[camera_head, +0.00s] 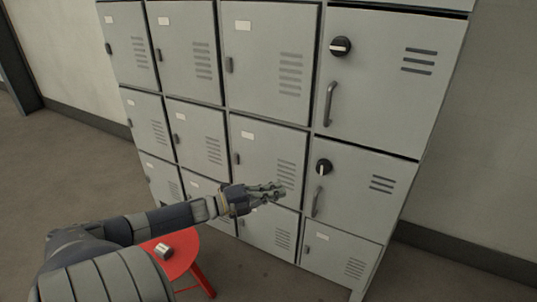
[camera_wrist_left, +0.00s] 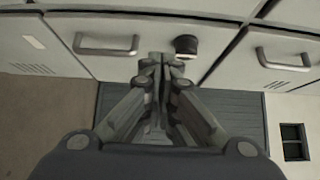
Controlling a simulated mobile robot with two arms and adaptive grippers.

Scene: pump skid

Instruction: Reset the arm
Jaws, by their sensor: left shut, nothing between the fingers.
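My left arm reaches in from the left in the head view. Its gripper (camera_head: 278,191) is shut and empty, in front of the grey lockers (camera_head: 268,148). The gripper appears left of the lower large door's bar handle (camera_head: 316,201) and its dark round knob (camera_head: 323,167). In the left wrist view the closed fingertips (camera_wrist_left: 160,62) point towards a locker front, with a dark knob (camera_wrist_left: 186,45) just right of them and a bar handle (camera_wrist_left: 105,46) to the left. I cannot tell whether the fingers touch the locker. My right gripper does not show.
A red stool (camera_head: 183,250) stands below my left forearm, with a small grey item (camera_head: 162,250) on it. The upper large door has its own knob (camera_head: 340,47) and bar handle (camera_head: 329,103). All locker doors look closed. Bare floor (camera_head: 62,165) lies to the left.

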